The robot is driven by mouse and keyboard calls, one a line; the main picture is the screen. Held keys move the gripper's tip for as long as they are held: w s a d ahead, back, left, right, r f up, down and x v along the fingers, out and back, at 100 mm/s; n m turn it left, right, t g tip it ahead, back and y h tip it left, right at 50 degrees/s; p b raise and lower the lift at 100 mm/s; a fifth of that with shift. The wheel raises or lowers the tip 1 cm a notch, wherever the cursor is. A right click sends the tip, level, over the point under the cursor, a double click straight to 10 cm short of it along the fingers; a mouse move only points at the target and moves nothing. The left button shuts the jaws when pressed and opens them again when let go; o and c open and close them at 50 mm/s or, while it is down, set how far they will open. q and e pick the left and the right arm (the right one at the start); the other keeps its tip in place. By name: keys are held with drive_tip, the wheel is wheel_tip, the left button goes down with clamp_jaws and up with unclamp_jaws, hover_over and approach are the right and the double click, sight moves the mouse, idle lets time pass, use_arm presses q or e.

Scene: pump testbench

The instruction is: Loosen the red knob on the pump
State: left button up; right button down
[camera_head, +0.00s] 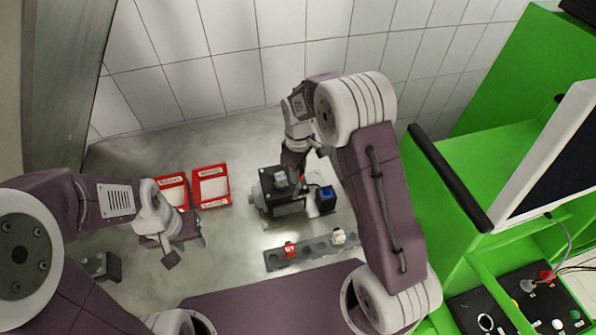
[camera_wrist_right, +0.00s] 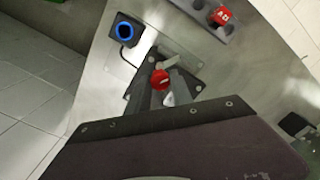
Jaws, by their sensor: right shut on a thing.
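The pump (camera_head: 287,201) is a dark block on the grey bench, with a light round part on top. My right gripper (camera_head: 294,165) reaches down over its back edge. In the right wrist view the red knob (camera_wrist_right: 160,80) shows between the fingers of my right gripper (camera_wrist_right: 168,82), which is shut on it.
A box with a blue button (camera_head: 326,193) stands right of the pump; it also shows in the wrist view (camera_wrist_right: 125,31). A grey rail (camera_head: 313,250) with a red part (camera_head: 290,250) lies in front. Two red-framed trays (camera_head: 211,186) lie left. A green cabinet (camera_head: 480,170) stands right.

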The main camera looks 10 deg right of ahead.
drive_tip(key=shift+w+r, duration=0.15)
drive_tip(key=c, duration=1.1)
unclamp_jaws()
drive_tip(key=shift+d, duration=0.1)
wheel_tip(320, 180, up, 8)
drive_tip(key=b, duration=0.2)
drive_tip(key=shift+b, duration=0.3)
drive_tip(key=shift+r, duration=0.5)
